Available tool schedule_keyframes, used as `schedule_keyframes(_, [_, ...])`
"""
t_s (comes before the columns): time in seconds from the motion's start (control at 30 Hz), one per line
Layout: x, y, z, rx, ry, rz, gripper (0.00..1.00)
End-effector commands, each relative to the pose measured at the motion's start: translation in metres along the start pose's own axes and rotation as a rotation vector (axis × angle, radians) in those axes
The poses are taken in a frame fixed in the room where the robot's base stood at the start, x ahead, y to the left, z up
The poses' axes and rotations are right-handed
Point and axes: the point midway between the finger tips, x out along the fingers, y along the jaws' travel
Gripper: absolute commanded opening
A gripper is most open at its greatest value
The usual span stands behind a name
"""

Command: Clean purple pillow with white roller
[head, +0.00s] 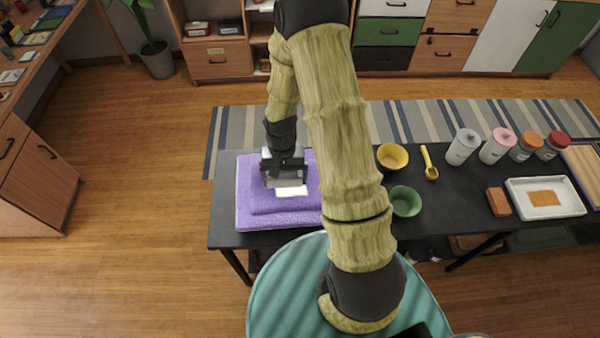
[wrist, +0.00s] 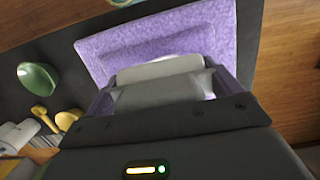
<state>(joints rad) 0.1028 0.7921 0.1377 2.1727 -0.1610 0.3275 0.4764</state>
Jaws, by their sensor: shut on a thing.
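The purple pillow (head: 246,205) lies flat at the left end of the dark table, with a raised middle and a flat border. It also fills the upper middle of the wrist view (wrist: 215,22). My gripper (head: 286,178) is over the pillow and shut on the white roller (head: 291,191). In the wrist view the white roller (wrist: 160,68) lies across between the fingers, in front of the pillow. The roller appears to be at the pillow's surface, but I cannot tell whether it touches. My gripper hides part of the pillow's middle.
The dark table (head: 447,205) also holds a yellow bowl (head: 392,156), a green bowl (head: 405,201), a yellow scoop (head: 429,163), several lidded jars (head: 496,146), a brown block (head: 498,202) and a white tray (head: 516,188). Open wooden floor (head: 140,190) lies to the left.

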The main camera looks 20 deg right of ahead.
Motion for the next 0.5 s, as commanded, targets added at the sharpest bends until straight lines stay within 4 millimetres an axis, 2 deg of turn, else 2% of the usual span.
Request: schedule_keyframes(0.5, [0.0030,0.0003,-0.0048,-0.014,0.000,0.001,0.54])
